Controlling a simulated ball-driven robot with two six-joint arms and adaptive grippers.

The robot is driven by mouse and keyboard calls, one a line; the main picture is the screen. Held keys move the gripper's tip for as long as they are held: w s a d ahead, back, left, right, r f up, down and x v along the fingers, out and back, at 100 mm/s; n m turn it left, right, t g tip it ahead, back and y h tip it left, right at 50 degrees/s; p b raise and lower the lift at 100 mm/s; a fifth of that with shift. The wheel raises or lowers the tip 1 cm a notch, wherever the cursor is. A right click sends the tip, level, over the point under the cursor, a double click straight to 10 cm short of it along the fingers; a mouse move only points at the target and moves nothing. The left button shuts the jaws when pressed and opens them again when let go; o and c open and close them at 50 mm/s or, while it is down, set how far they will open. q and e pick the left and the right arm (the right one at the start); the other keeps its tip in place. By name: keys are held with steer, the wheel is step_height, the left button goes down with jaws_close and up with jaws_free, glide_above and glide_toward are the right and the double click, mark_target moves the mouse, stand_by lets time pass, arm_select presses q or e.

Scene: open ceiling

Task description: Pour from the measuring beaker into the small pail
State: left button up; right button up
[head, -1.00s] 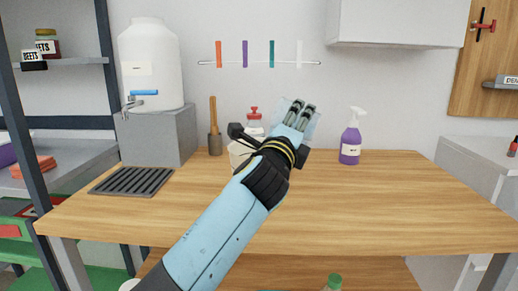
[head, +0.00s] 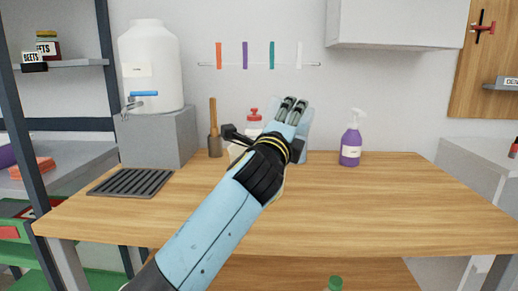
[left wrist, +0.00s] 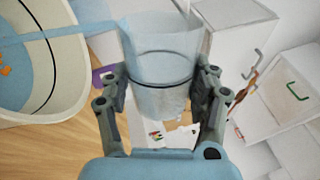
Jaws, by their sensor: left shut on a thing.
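My left gripper (head: 293,110) is shut on the clear measuring beaker (left wrist: 160,85), which sits between both fingers in the left wrist view. In the head view a pale bluish part of the beaker (head: 304,146) shows just right of the fingers, above the table; the rest is hidden. In the head view my wrist hides most of the pail. I cannot tell the beaker's exact tilt. My right gripper is not in view.
On the wooden table (head: 380,210), a purple spray bottle (head: 350,148) stands to the right. A red-capped bottle (head: 254,122) and a wooden-handled tool (head: 213,135) stand behind my wrist. A white water tank (head: 150,65) is at left. The table's right front is clear.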

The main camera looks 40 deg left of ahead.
arm_select(q)
steer(key=shift+s+a+r+n, duration=0.1)
steer(key=shift+a+n, duration=0.1)
steer(key=shift+n, duration=0.1)
steer(key=shift+a+f+n+y+b, duration=0.2)
steer(key=shift+f+n+y+b, duration=0.15)
steer(key=shift+n+b, duration=0.75)
steer(key=shift+r, duration=0.1)
stand_by(0.3)
